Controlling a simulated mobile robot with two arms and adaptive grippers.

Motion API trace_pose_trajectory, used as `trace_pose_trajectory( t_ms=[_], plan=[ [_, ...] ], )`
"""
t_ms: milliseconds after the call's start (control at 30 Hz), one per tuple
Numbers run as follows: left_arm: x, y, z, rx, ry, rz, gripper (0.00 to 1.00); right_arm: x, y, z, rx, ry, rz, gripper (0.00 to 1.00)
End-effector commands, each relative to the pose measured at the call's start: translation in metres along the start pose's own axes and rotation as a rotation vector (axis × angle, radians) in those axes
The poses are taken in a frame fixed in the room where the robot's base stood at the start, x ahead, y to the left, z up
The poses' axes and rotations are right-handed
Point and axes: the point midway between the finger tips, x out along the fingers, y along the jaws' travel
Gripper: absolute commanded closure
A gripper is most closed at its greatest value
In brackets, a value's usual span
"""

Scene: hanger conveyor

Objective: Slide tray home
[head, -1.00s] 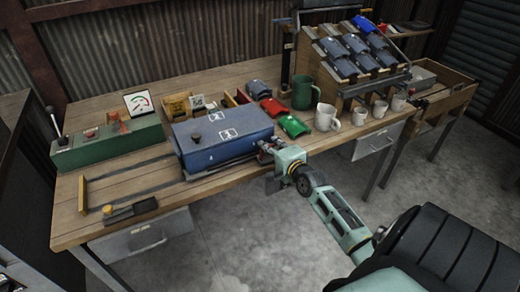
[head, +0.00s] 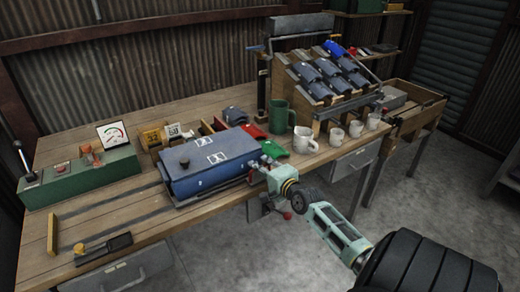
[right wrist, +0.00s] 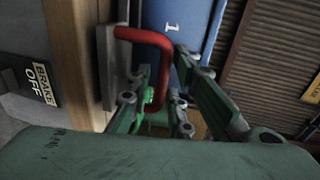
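The tray shows as a blue box-like carriage (head: 205,165) on dark rails (head: 112,208) on the bench. A wooden stop (head: 52,233) stands across the far left of the rails. My right gripper (head: 262,168) is at the tray's right end, by the bench's front edge. In the right wrist view a red bent handle (right wrist: 161,75) stands beside the blue face (right wrist: 184,22). The right gripper's green fingers (right wrist: 163,95) lie on either side of the handle and look spread, with a gap. My left gripper is out of view.
A green box with a lever (head: 80,178) and a gauge stands at the back left. Mugs (head: 304,140) and a rack of dark curved pieces (head: 330,75) stand to the right. A dark tool with a yellow knob (head: 103,247) lies at the front left. The rails left of the tray are clear.

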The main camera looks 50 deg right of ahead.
Motion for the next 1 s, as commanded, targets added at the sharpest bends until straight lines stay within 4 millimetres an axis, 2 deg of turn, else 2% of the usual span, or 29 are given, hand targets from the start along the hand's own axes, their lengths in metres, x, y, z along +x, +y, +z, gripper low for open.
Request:
trace_pose_trajectory(
  t_ms=[333, 467, 567, 800, 1000],
  plan=[
    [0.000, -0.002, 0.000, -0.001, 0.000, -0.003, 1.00, 0.000, 0.000, 0.002, 0.002, -0.003, -0.001, 0.72],
    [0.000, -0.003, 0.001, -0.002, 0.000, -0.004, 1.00, -0.006, 0.000, 0.003, 0.003, -0.004, -0.001, 0.72],
    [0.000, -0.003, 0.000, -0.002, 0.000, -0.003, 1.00, -0.019, 0.001, 0.003, 0.003, -0.003, 0.000, 0.72],
    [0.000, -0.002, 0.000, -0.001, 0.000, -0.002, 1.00, -0.068, 0.002, 0.002, 0.002, -0.002, 0.002, 0.72],
    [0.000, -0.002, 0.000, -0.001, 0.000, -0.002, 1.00, -0.102, 0.001, 0.001, 0.001, -0.001, 0.002, 0.72]
  ],
)
